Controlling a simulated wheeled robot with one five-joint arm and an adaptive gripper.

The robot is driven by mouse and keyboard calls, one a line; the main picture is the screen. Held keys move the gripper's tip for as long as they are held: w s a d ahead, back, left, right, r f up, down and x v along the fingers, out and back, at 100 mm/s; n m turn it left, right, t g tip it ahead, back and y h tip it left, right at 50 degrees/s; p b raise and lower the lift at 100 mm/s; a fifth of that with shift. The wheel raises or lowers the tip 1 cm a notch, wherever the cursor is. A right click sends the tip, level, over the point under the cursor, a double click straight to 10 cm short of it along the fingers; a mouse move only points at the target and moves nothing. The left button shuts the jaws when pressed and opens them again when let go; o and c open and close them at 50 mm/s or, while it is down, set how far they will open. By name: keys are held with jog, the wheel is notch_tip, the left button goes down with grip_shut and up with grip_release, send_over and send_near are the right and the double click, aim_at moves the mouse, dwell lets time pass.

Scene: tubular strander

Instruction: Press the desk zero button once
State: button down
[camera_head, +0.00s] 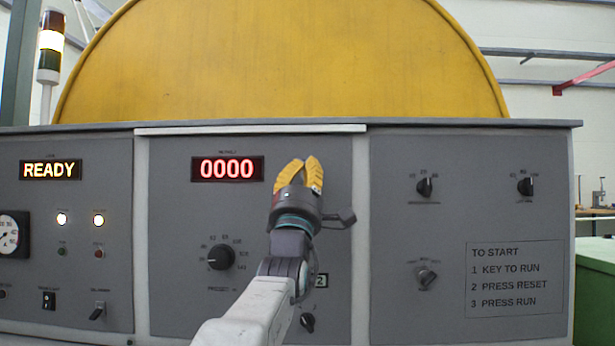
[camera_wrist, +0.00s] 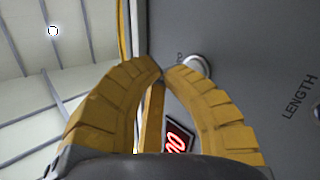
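A round pale button (camera_wrist: 196,66) stands out from the grey panel in the wrist view, just beyond and right of my fingertips. A small label beside it is partly cut off by a finger, so I cannot read it or tell if this is the zero button. In the head view no such button shows; my gripper covers that part of the panel. My gripper (camera_head: 305,162) is up in front of the panel, right of the red 0000 display (camera_head: 227,169). Its yellow fingers (camera_wrist: 163,73) are closed together with nothing between them. I cannot tell whether they touch the panel.
The desk's READY display (camera_head: 51,170) is lit at left. A preset knob (camera_head: 220,257) lies left of my arm, a small knob (camera_head: 307,322) below it. More knobs and a start placard (camera_head: 515,279) are on the right panel. The yellow guard (camera_head: 280,60) rises behind.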

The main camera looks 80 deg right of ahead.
jog(key=shift+s+a+b, duration=0.15)
jog(key=shift+a+b, duration=1.65)
jog(key=shift+a, duration=0.5)
